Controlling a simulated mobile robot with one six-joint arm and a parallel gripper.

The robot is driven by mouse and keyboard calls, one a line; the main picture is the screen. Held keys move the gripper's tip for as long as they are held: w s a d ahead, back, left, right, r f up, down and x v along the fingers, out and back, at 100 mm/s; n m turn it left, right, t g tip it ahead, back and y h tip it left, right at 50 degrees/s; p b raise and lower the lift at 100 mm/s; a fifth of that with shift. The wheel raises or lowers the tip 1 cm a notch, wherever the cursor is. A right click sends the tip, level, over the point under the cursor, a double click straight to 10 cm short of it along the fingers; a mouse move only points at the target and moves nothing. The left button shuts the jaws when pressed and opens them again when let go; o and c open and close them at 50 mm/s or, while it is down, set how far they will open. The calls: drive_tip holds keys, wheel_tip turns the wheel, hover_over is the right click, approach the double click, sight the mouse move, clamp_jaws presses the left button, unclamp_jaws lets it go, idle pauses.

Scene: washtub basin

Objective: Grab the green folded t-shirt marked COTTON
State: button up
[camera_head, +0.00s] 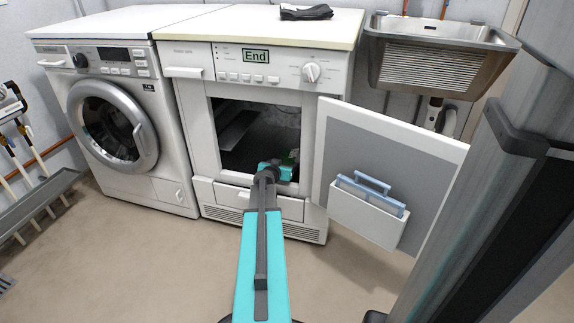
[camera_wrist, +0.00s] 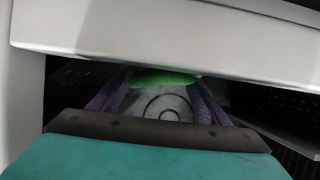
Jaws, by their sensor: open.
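A bright green piece of cloth (camera_wrist: 162,78) shows at the top middle of the wrist view, just beyond my fingertips, partly cut off by a pale edge above. No COTTON marking is readable. My gripper (camera_wrist: 160,90) is open, its two purple fingers spread apart on either side of a grey surface with dark curved lines. I cannot tell whether the fingers touch the cloth. In the head view my gripper (camera_head: 277,170) reaches into the opening, its fingertips hidden.
The dryer (camera_head: 188,110) displays "End", and its door (camera_head: 390,160) stands open to the right, holding a white pocket (camera_head: 366,218). A front-loading washer (camera_head: 125,175) stands left. A dark folded cloth (camera_head: 306,12) lies on top. A metal sink (camera_head: 430,65) hangs right.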

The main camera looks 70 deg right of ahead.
drive_tip(key=shift+d+f, duration=0.25)
drive_tip(key=shift+d, duration=0.4)
drive_tip(key=c, duration=0.8)
drive_tip(key=shift+r, duration=0.1)
drive_tip(key=shift+r+p, duration=0.5)
drive_tip(key=shift+r, duration=0.2)
drive_tip(key=w, duration=0.4)
drive_tip(key=shift+f+p, duration=0.15)
drive_tip(key=shift+p, duration=0.15)
wheel_tip(320, 180, up, 14)
drive_tip(key=p, duration=0.5)
drive_tip(key=shift+a+f, duration=0.1)
drive_tip(key=shift+f, duration=0.05)
